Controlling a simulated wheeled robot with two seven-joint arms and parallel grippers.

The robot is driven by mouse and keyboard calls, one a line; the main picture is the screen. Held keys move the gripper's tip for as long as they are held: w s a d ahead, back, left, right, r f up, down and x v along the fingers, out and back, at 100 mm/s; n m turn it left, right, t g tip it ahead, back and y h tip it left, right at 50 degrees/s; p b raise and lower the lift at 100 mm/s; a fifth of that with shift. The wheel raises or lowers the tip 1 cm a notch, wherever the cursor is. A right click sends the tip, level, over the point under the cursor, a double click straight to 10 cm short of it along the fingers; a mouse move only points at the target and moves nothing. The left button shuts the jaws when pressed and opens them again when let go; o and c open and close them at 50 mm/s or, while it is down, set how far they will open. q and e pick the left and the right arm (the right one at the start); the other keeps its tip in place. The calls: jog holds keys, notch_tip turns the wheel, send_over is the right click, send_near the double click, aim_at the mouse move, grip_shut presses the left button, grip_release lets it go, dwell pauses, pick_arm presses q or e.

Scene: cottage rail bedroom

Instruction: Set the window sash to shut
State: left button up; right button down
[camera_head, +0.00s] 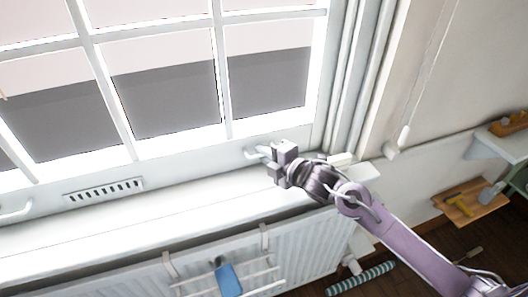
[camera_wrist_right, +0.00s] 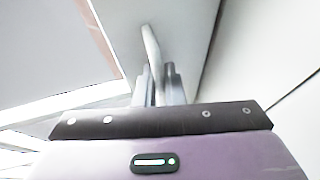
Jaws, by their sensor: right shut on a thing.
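The white window sash (camera_head: 190,150) with several panes fills the upper left of the head view; I cannot tell from the frames how far it stands from its frame. Its bottom rail carries a white handle (camera_head: 254,153) at the right and another handle (camera_head: 14,211) at the far left. My right gripper (camera_head: 273,158) is at the right handle, shut on it. In the right wrist view the handle (camera_wrist_right: 150,45) runs up from between the fingers (camera_wrist_right: 158,86). My left gripper is in neither view.
A white sill (camera_head: 150,221) runs below the sash, above a radiator (camera_head: 305,246) with a hanging rack and a blue item (camera_head: 228,280). A pull cord (camera_head: 404,135) hangs at the right. Shelves with tools (camera_head: 465,204) are at the far right.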

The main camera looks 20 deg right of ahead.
jog(key=c, duration=1.5)
grip_release()
jog(key=shift+s+f, duration=0.15)
jog(key=shift+f, duration=0.45)
jog(key=shift+c, duration=0.2)
jog(key=shift+r, duration=0.15)
jog(key=shift+r, duration=0.1)
jog(key=b+v, duration=0.1)
jog(key=v, duration=0.5)
jog(key=shift+v, duration=0.8)
